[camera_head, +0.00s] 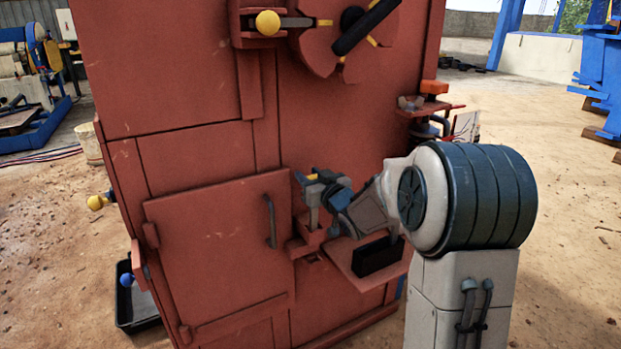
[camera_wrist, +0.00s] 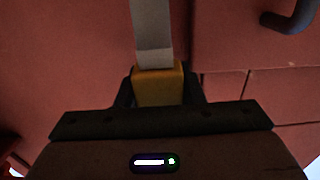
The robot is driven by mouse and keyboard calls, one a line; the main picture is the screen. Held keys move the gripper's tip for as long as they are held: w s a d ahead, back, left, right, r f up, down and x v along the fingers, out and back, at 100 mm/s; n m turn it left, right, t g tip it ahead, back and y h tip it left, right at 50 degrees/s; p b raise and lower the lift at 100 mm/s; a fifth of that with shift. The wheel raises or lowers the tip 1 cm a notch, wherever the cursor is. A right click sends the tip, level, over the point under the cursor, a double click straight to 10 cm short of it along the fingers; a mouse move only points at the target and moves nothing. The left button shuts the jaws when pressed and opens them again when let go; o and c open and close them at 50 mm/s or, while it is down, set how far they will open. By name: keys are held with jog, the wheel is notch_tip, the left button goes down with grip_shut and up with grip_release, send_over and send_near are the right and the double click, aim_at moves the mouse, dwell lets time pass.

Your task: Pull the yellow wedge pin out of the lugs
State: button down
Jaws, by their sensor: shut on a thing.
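The wedge pin has a yellow head (camera_wrist: 158,84) and a grey metal shank (camera_wrist: 151,30) in the wrist view. My gripper (camera_wrist: 158,92) is shut on the yellow head, with one dark finger on each side. In the head view, my gripper (camera_head: 314,180) is in front of the red machine, to the right of its door. A bit of yellow shows between the fingers. The grey shank (camera_head: 313,213) hangs down below them to the red lugs (camera_head: 309,237). How deep its lower end sits in the lugs cannot be told.
The red door (camera_head: 215,250) with a dark bar handle (camera_head: 270,221) is just left of the lugs. A red shelf (camera_head: 365,262) with a black block (camera_head: 378,256) is below right, under my arm. A yellow knob (camera_head: 267,22) is higher up. Open ground lies at right.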

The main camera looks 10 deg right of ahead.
jog(key=shift+r+p, duration=1.65)
jog(key=shift+r, duration=0.9)
jog(key=v, duration=1.2)
jog(key=shift+r+p, duration=0.45)
jog(key=shift+r, duration=0.05)
